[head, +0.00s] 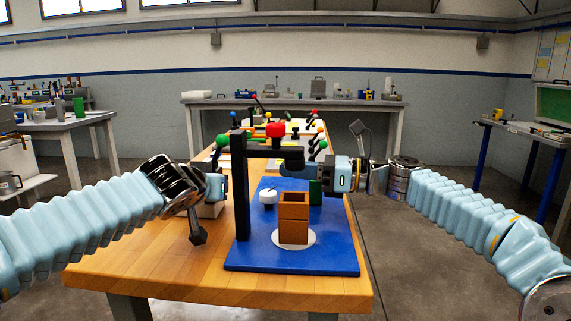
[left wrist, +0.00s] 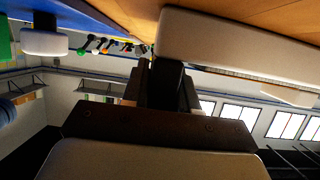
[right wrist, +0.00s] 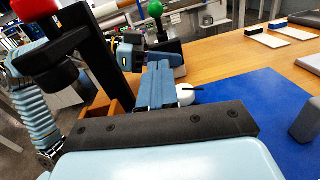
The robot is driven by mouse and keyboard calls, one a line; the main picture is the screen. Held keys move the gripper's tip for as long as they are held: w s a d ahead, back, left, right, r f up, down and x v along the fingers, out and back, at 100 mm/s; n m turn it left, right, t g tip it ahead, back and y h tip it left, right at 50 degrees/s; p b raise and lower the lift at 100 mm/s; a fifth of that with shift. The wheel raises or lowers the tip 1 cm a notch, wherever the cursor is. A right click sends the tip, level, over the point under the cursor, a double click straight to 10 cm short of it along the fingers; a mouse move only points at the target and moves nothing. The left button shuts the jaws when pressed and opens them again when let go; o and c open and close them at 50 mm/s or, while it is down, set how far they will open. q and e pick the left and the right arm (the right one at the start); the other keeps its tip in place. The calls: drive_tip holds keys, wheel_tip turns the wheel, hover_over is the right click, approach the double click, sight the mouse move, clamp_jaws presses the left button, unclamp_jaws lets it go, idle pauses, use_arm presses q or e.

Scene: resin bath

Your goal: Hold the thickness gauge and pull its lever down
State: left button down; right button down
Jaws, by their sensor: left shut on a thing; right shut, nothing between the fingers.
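The thickness gauge (head: 241,190) has a tall black post and a black crossarm with a red knob (head: 275,130) on top. It stands on a blue base (head: 340,260). Orange-brown blocks (head: 293,215) sit on a white disc below the crossarm.
A small white domed piece (head: 268,196) and a green cylinder (head: 315,192) stand on the blue base behind the blocks. Several levers with coloured balls (head: 313,150) stand farther back on the wooden table (head: 160,260). The table's front left is clear.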

sight(219, 136)
drive_tip(key=w+a+r, duration=0.1)
drive_tip(key=a+r, duration=0.2)
drive_tip(key=a, duration=0.7)
drive_tip(key=shift+w+a, duration=0.15)
drive_tip(key=shift+w, duration=0.15)
drive_tip(key=shift+a+r, duration=0.2)
drive_tip(key=shift+r, duration=0.15)
drive_tip(key=shift+a+r, duration=0.75)
drive_tip(key=shift+r, duration=0.1)
drive_tip(key=shift+w+a+r, duration=0.1)
drive_tip(key=shift+a+r, duration=0.3)
drive_tip(key=shift+a, duration=0.3)
drive_tip(key=shift+a+r, duration=0.35)
drive_tip(key=shift+a, duration=0.45)
